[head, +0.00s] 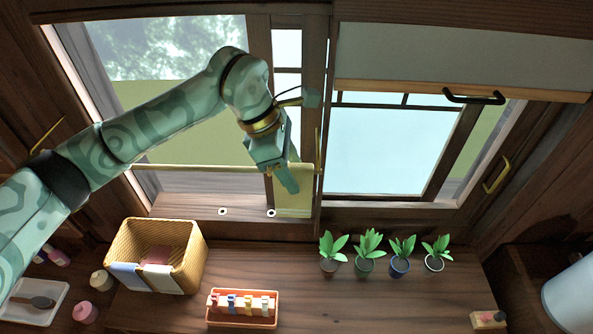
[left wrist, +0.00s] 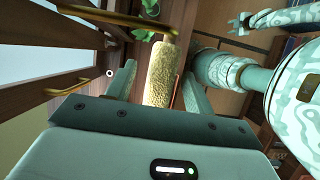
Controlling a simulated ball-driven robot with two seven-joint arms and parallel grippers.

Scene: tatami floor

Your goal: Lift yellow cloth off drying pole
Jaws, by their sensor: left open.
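The yellow cloth (head: 293,198) hangs over the brass drying pole (head: 200,167) at the window, near the pole's right end. My left gripper (head: 288,180) is open at the cloth, covering part of it in the head view. In the left wrist view the cloth (left wrist: 162,75) stands between the two spread fingers (left wrist: 160,92); whether either finger touches it I cannot tell. The pole's end (left wrist: 115,15) shows above the cloth there. My right gripper (left wrist: 241,24) appears small in the left wrist view, and its jaw state is unclear; it is outside the head view.
A wicker basket (head: 185,255) and an orange tray of clothespins (head: 243,322) sit on the wooden counter (head: 330,297). Several potted plants (head: 364,263) line its back. A blind with a dark handle (head: 473,97) covers the upper right window. Wooden window posts stand close to the cloth.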

